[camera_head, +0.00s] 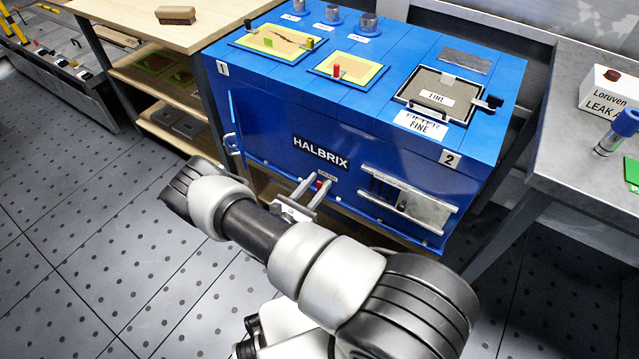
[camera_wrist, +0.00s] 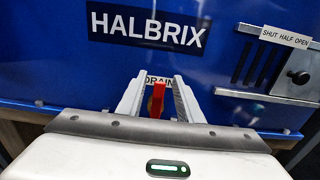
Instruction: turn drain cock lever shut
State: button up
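The red drain cock lever (camera_wrist: 157,100) is low on the front of the blue HALBRIX cabinet (camera_head: 270,135), under a DRAIN label (camera_wrist: 158,80). In the wrist view the lever stands roughly upright between the two fingers of my gripper (camera_wrist: 159,85). A gap shows on each side of it, so the gripper is open around it and not clamped. In the head view my gripper (camera_head: 316,188) reaches up to the cabinet front, with a bit of the red lever (camera_head: 319,185) showing between the fingers. The cock's body is mostly hidden.
A metal slide plate (camera_head: 405,198) with a knob and a SHUT HALF OPEN label (camera_wrist: 286,37) is right of the lever. A wooden shelf unit stands left, a grey bench right. The floor at left is clear.

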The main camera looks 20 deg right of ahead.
jog(key=shift+w+d, duration=0.4)
jog(key=shift+d, duration=0.2)
grip_shut()
